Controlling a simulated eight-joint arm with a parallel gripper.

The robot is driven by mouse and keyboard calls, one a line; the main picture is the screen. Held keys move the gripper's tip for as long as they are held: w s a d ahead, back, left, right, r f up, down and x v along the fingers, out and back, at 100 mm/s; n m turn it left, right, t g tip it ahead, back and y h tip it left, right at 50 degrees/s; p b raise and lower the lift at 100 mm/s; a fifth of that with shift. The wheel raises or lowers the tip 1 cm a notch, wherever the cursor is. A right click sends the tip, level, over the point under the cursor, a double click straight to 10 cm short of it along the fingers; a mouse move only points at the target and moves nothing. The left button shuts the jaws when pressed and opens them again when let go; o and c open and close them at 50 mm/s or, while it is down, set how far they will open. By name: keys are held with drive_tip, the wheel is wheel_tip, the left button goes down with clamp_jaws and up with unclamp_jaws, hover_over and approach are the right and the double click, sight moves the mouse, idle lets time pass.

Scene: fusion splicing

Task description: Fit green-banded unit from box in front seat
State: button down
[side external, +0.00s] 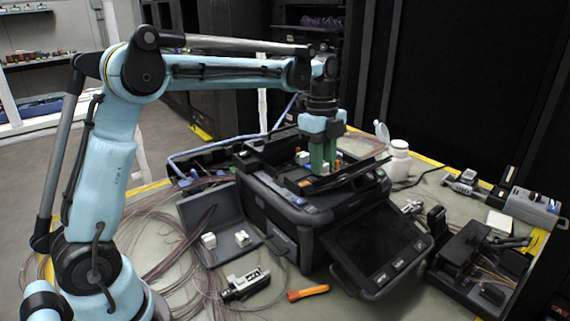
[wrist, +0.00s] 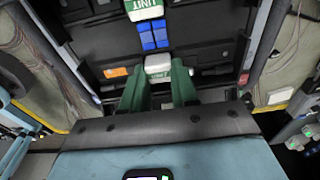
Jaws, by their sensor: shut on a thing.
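My gripper (side external: 322,158) is over the open top of the dark splicer (side external: 290,205). Its green fingers are shut on a small white unit, low over the splicer's work area. In the wrist view the held unit (wrist: 158,63) shows a white top and a green lettered band, between the fingertips (wrist: 159,85). I cannot tell whether it touches the seat below, which is hidden. A second white unit with a green band (wrist: 144,9) sits farther up in the wrist view, beyond blue blocks (wrist: 153,36). The open grey box (side external: 190,212) holds white pieces (side external: 208,240).
The splicer's tilted screen (side external: 378,245) faces the front. A white bottle (side external: 398,160) stands behind right. An orange tool (side external: 308,292) and a grey device (side external: 245,284) lie on the table in front. Loose fibres lie at left.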

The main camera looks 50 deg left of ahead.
drive_tip(key=shift+w, duration=0.15)
drive_tip(key=c, duration=0.8)
unclamp_jaws()
idle(0.6)
drive_tip(key=r, duration=0.8)
drive_tip(key=a+r, duration=0.1)
drive_tip(key=r, duration=0.3)
drive_tip(key=shift+a, duration=0.1)
idle(0.3)
drive_tip(key=s+d+f+n+t, duration=0.1)
drive_tip(key=s+f+n+t, duration=0.1)
drive_tip(key=s+f+n, duration=0.2)
drive_tip(key=s+d+f+n+t, duration=0.1)
drive_tip(key=s+f+n+t, duration=0.1)
drive_tip(key=s+f+n, duration=0.3)
drive_tip(key=s+d+f+n+t+y, duration=0.1)
drive_tip(key=s+d+f+n+t, duration=0.1)
drive_tip(key=s+f+n, duration=0.3)
drive_tip(key=shift+s+d+f+n+t, duration=0.15)
drive_tip(key=shift+s+n+t, duration=0.45)
drive_tip(key=shift+s+n, duration=1.35)
